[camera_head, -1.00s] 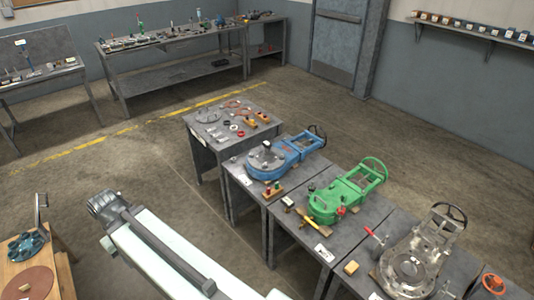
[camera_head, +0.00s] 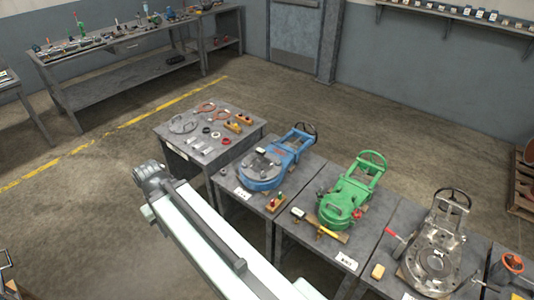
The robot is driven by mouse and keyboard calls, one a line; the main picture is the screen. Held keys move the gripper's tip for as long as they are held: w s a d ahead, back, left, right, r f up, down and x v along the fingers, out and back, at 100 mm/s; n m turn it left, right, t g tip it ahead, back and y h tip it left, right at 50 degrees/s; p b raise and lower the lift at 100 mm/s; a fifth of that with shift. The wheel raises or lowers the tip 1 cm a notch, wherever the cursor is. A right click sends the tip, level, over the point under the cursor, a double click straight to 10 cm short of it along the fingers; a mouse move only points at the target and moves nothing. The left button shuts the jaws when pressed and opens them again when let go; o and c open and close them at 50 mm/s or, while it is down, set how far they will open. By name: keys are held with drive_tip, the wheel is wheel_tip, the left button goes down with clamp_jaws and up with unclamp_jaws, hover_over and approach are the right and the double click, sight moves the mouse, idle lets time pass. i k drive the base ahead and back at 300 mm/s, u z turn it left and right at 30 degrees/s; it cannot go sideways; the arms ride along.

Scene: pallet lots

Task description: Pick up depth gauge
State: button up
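I cannot single out the depth gauge; several small tools lie on the tables, too small to name surely. The small grey table (camera_head: 170,150) holds rings, metal pieces and wooden-handled items. Beside it, a table carries a blue valve (camera_head: 265,172), with a small wooden block (camera_head: 276,202) holding coloured pieces in front. The following table carries a green valve (camera_head: 345,205), with a yellow-handled tool (camera_head: 327,232) and a small black-and-white item (camera_head: 298,213). My white arm (camera_head: 215,240) rises from the bottom, left of these tables; no gripper fingers show.
A steel valve (camera_head: 437,258) stands on the table at the right, with a yellow block (camera_head: 378,271) near it. A long workbench (camera_head: 110,62) with many small tools stands at the back left. Open floor (camera_head: 390,125) lies behind the tables. A wall shelf (camera_head: 455,15) is at upper right.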

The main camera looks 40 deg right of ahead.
sight(260, 152)
drive_tip(key=u, duration=0.05)
drive_tip(key=i, duration=0.85)
drive_tip(key=u, duration=0.65)
